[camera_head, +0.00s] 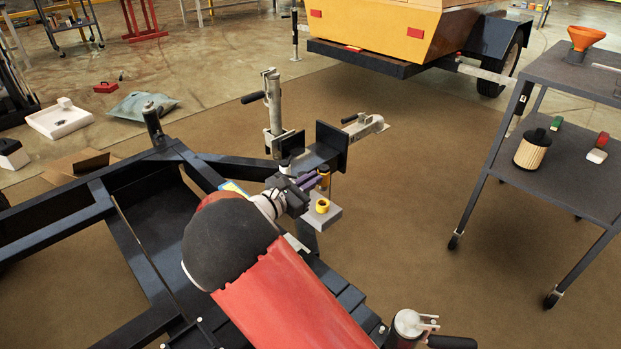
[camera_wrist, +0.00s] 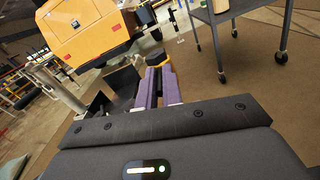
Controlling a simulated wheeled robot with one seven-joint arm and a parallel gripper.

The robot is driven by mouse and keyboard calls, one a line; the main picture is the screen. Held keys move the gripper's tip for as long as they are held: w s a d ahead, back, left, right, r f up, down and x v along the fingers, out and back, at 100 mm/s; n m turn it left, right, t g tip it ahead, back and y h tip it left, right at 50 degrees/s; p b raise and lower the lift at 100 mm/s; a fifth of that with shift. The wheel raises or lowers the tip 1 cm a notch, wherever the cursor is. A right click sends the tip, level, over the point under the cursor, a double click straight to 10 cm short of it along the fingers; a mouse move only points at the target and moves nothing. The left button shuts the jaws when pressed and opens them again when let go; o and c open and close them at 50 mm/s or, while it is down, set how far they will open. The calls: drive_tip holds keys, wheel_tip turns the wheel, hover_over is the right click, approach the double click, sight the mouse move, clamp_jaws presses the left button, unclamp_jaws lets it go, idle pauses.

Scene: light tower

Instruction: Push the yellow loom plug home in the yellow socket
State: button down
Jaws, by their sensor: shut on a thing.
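My gripper (camera_head: 314,182) has purple fingers and is shut on the yellow loom plug (camera_head: 323,170), a small yellow and dark cylinder at the fingertips. In the wrist view the purple fingers (camera_wrist: 158,88) point away from the camera, with a bit of the yellow plug (camera_wrist: 171,66) showing beyond them. The yellow socket (camera_head: 322,206) is a yellow ring on a grey bracket, just below the plug in the head view. Plug and socket look apart there. The socket cannot be made out in the wrist view.
The bracket (camera_head: 325,219) stands by the dark trailer frame (camera_head: 135,180). A black-and-white capped piece (camera_head: 284,166) is left of my fingers. A jack post (camera_head: 272,105) rises behind. A grey cart (camera_head: 545,175) stands right, with open floor between.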

sight(321, 186)
drive_tip(key=shift+f+b, duration=0.8)
drive_tip(key=shift+f, duration=1.05)
drive_tip(key=shift+f+b, duration=0.35)
drive_tip(key=shift+f, duration=1.15)
idle(0.6)
drive_tip(key=c, duration=1.5)
unclamp_jaws()
